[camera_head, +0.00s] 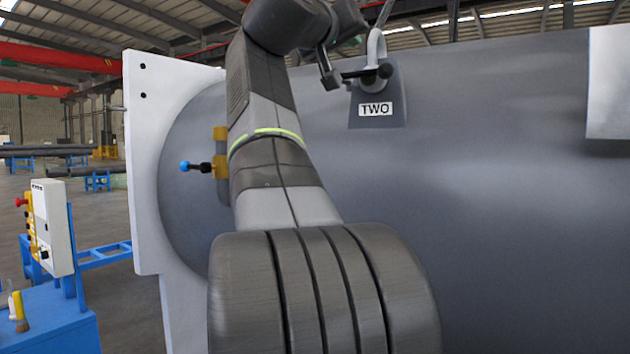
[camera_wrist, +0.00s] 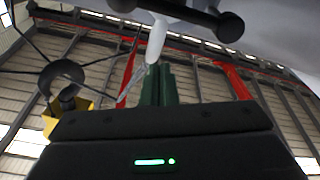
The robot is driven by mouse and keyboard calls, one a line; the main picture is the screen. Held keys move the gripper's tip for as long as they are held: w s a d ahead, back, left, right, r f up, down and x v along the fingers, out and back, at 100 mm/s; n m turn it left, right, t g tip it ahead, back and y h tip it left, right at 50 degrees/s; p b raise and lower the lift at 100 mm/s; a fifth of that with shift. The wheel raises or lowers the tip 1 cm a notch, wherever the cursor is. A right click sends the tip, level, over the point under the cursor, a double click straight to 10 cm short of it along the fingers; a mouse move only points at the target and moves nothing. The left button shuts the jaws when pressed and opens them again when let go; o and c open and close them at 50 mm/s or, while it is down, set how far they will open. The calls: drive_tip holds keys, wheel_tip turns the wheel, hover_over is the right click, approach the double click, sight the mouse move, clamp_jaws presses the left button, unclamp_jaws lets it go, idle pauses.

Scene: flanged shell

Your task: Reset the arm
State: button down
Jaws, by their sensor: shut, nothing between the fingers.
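My arm rises through the middle of the head view, in front of a large grey shell (camera_head: 490,190). Its end is near a shackle (camera_head: 376,48) on a grey lug labelled TWO (camera_head: 376,109). A dark pin with a knobbed end passes through the shackle. My gripper (camera_wrist: 158,70) shows in the wrist view as two dark green fingers, closed together with nothing held. A dark bar with a round end (camera_wrist: 230,26) and a pale rod-like part (camera_wrist: 156,40) are just beyond the fingertips. Whether they touch I cannot tell.
A white flange plate (camera_head: 145,180) stands at the shell's left end. A blue-knobbed lever (camera_head: 186,166) sticks out left of my arm. A white control box (camera_head: 52,228) stands by a blue bench (camera_head: 60,325) at lower left. Open floor and pipe racks lie behind.

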drive_tip(key=shift+w+a+r+n+y+p, duration=0.35)
drive_tip(key=shift+w+n+p, duration=0.4)
drive_tip(key=shift+n+p, duration=0.6)
drive_tip(key=shift+w+a+r+n+y+p, duration=0.25)
drive_tip(key=shift+w+a+n+p, duration=0.4)
drive_tip(key=shift+n, duration=1.2)
drive_tip(key=shift+w+a+r+n+y+p, duration=0.25)
drive_tip(key=shift+w+n+p, duration=0.6)
drive_tip(key=shift+n+p, duration=0.6)
drive_tip(key=shift+d+b, duration=0.1)
drive_tip(key=shift+b, duration=0.2)
